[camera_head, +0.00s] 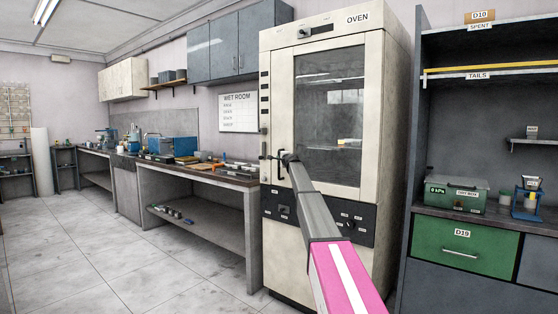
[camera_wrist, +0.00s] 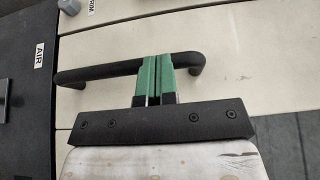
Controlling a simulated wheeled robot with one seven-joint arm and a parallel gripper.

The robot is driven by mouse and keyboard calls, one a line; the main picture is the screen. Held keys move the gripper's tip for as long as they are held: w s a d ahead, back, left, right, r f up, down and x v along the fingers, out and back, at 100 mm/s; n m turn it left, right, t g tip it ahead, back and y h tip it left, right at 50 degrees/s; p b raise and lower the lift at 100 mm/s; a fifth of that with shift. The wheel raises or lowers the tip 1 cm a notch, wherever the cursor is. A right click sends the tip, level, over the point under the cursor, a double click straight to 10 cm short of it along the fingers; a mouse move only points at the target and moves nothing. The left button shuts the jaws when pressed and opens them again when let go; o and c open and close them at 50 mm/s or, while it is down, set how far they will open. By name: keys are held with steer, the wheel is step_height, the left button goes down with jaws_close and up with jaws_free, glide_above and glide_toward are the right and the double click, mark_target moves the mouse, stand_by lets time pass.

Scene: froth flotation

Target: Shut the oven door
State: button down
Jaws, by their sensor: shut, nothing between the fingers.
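The cream oven (camera_head: 388,100) stands upright right of centre in the head view. Its door (camera_head: 283,90) has a tall dark window and looks flush or nearly flush with the frame; I cannot tell if a slight gap is left. The black handle is on the door's left side and shows in the wrist view as a bar (camera_wrist: 100,73). My gripper (camera_head: 281,157) is at handle height in front of the door. In the wrist view its green fingers (camera_wrist: 156,60) are shut and empty, overlapping the handle bar. Whether they touch it is unclear.
A long bench (camera_head: 198,177) with equipment stands left of the oven. A dark shelf unit (camera_head: 476,120) with a green drawer (camera_head: 466,247) stands close on the right. The tiled floor (camera_head: 120,260) at the left front is clear. A control panel (camera_head: 318,222) is below the door.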

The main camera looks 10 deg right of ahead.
steer(key=s+a, duration=0.4)
steer(key=s, duration=1)
steer(key=s+a+f+n+g, duration=0.3)
steer(key=s+f+n+g, duration=0.2)
steer(key=s+f, duration=1.25)
steer(key=s+a+f+n+g, duration=0.2)
steer(key=s+f+n+g, duration=0.3)
steer(key=s+f, duration=1.3)
steer(key=s+d+f+n+g+h, duration=0.1)
steer(key=s+f+g, duration=0.1)
steer(key=s+f, duration=0.3)
steer(key=s+d+f+n+g+h, duration=0.1)
steer(key=s+f, duration=0.5)
steer(key=s, duration=0.8)
steer(key=s+d+f+n+g+h, duration=0.2)
steer(key=s+f, duration=0.4)
steer(key=s, duration=0.4)
steer(key=shift+s+n+g+h, duration=0.2)
steer(key=shift+n+g+h, duration=0.25)
steer(key=shift+g, duration=0.75)
